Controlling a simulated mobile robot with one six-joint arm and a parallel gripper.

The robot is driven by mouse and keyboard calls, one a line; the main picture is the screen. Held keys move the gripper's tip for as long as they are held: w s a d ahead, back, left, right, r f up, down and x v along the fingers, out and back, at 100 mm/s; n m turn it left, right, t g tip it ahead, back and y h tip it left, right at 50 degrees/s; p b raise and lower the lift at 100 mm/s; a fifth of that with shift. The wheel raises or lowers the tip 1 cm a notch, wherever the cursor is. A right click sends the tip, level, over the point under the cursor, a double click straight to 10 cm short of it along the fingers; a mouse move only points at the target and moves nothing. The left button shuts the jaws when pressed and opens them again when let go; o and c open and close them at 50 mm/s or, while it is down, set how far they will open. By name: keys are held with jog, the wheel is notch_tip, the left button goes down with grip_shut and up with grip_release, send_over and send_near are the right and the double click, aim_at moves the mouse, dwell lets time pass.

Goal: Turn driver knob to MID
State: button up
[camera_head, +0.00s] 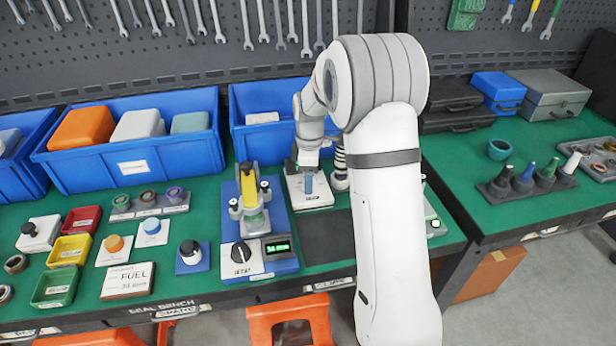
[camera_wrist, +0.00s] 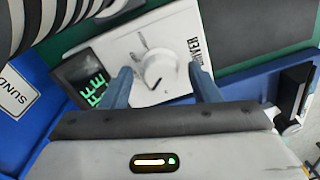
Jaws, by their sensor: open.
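The driver knob (camera_wrist: 160,69) is a round white knob on a white panel (camera_wrist: 127,50) marked with letters that end in "VER". A dark mark shows on its lower edge in the wrist view; I cannot tell which setting it points to. A dark display (camera_wrist: 92,85) with green characters sits left of it. My gripper (camera_wrist: 163,78) is open, its two blue-grey fingers on either side of the knob, with gaps to it. In the head view my gripper (camera_head: 308,182) is over the white driver unit (camera_head: 312,200), and its fingers hide the knob.
A blue test stand (camera_head: 282,226) with a yellow lever, black dial and green display stands left of my gripper. Blue bins (camera_head: 205,155) line the back under the tool wall. A dark mat (camera_head: 328,238) lies in front of the driver unit.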

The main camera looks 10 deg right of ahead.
jog(key=shift+c, duration=0.4)
jog(key=c, duration=0.9)
jog(key=shift+m, duration=0.3)
jog(key=m, duration=0.3)
jog(key=shift+m, duration=0.3)
jog(key=m, duration=0.3)
jog(key=shift+m, duration=0.4)
jog(key=m, duration=0.4)
jog(key=shift+s, duration=0.1)
jog(key=shift+m+t, duration=0.3)
jog(key=shift+m, duration=1.5)
